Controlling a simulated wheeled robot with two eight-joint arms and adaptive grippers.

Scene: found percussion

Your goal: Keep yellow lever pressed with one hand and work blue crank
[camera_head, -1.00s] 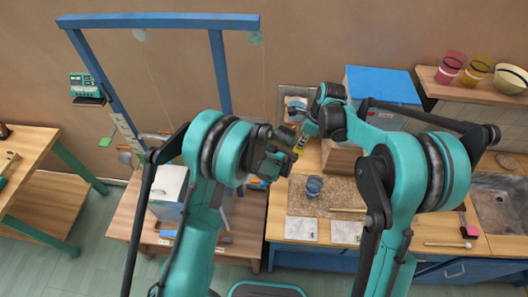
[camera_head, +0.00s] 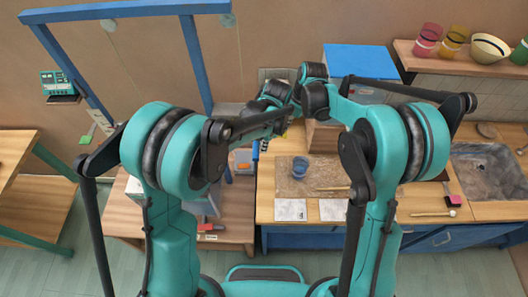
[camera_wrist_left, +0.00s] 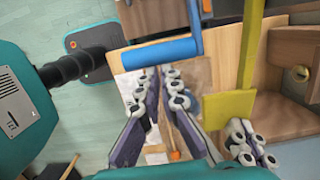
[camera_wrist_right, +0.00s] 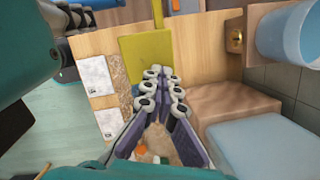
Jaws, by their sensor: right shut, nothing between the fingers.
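The blue crank handle (camera_wrist_left: 160,53) lies crosswise just beyond the fingertips of my left gripper (camera_wrist_left: 158,80) in the left wrist view. The fingers are apart with nothing between them. The yellow lever's flat pad (camera_wrist_left: 229,109) is to the right of the handle, and the pad (camera_wrist_right: 147,42) also shows in the right wrist view. My right gripper (camera_wrist_right: 162,76) is shut and empty, its tips at the pad's near edge; I cannot tell whether they press on it. In the head view the arms hide most of both grippers and the mechanism.
A blue box (camera_head: 360,68) stands at the back of the wooden workbench (camera_head: 420,206). A blue cup (camera_head: 300,165) and white cards (camera_head: 290,210) are on the bench. A blue frame (camera_head: 196,70) rises at the left. A sink (camera_head: 487,175) is at the right.

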